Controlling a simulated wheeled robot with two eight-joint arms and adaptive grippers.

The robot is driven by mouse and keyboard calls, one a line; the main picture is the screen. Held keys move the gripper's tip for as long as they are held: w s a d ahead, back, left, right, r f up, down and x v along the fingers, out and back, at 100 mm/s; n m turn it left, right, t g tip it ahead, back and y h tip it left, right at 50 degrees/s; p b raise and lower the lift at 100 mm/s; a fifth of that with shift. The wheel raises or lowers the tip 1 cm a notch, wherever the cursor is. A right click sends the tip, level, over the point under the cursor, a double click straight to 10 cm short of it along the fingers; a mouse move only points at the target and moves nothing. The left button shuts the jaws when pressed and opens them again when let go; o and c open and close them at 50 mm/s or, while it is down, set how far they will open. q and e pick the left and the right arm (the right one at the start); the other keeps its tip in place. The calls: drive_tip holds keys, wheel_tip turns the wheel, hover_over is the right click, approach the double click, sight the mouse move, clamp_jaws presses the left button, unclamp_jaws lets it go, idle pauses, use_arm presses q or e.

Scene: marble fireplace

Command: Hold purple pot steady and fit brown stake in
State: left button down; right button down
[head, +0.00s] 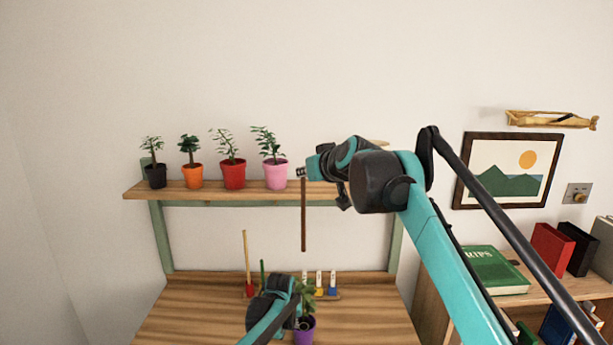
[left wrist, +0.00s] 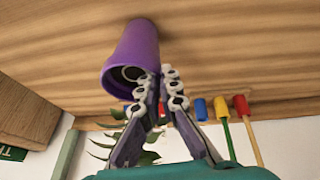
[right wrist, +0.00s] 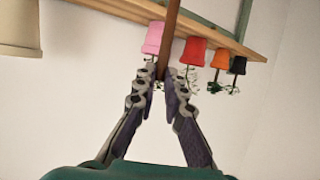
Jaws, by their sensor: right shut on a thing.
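The purple pot (head: 304,332) stands on the wooden table with a leafy plant in it; it also shows in the left wrist view (left wrist: 132,50). My left gripper (left wrist: 158,76) is at the pot's rim, one finger across the opening and the other just outside the wall. The narrow gap between its fingertips does not show whether it grips the wall. The brown stake (head: 303,215) hangs upright above the table, with its lower end above the plant and apart from it. My right gripper (right wrist: 164,78) is shut on the stake (right wrist: 171,35) near its top.
A shelf (head: 200,190) above the table holds black, orange, red and pink potted plants. A yellow stick (head: 245,255), a green stick (head: 263,265) and small coloured pieces with white tops stand behind the left gripper. A bookcase (head: 430,300) is at right. The table's left front is clear.

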drive_tip(key=shift+r, duration=1.65)
drive_tip(key=shift+r, duration=1.15)
use_arm(q)
drive_tip(key=c, duration=1.6)
unclamp_jaws()
drive_tip(key=shift+c, duration=0.2)
